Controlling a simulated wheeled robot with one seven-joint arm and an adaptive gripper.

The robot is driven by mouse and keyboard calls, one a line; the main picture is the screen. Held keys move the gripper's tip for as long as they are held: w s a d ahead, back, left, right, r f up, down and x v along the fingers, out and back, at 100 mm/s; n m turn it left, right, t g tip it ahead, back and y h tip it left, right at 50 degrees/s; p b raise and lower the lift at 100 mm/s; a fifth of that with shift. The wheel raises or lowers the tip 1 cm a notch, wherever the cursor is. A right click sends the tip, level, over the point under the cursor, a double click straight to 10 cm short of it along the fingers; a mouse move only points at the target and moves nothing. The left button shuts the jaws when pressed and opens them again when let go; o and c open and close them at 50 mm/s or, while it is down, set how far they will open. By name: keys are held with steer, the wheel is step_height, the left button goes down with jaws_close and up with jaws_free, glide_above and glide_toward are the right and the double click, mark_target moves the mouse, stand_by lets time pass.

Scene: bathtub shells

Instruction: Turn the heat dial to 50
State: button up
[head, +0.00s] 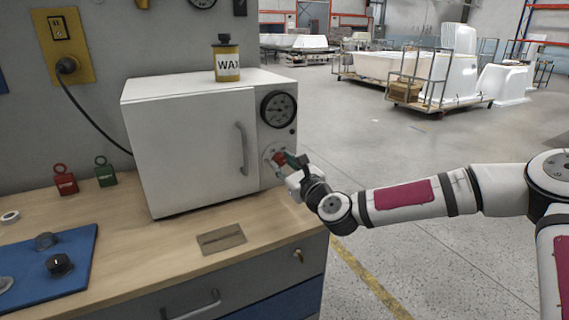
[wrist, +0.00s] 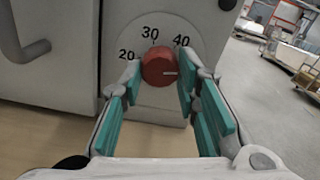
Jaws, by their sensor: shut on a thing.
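The heat dial is a red round knob (wrist: 159,70) on a pale scale plate (wrist: 140,35) on the front of a white oven (head: 185,140). In the wrist view the numbers 20, 30 and 40 show around its top; other numbers are hidden by my fingers or out of view. A light pointer line on the knob points right, a little below the 40. My gripper (wrist: 158,78) has its teal fingers on either side of the knob and is shut on it. In the head view the red knob (head: 279,159) shows partly behind my gripper (head: 291,164).
A gauge (head: 278,109) sits above the dial, and the oven door handle (head: 242,148) is to its left. A WAX can (head: 228,62) stands on the oven. The wooden bench top (head: 165,250) holds a blue mat (head: 85,265); open floor lies right.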

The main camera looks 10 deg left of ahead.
steer(key=shift+m, duration=1.2)
steer(key=shift+f, duration=0.1)
steer(key=o, duration=1.2)
steer(key=shift+c, duration=0.2)
steer(key=v, duration=1.2)
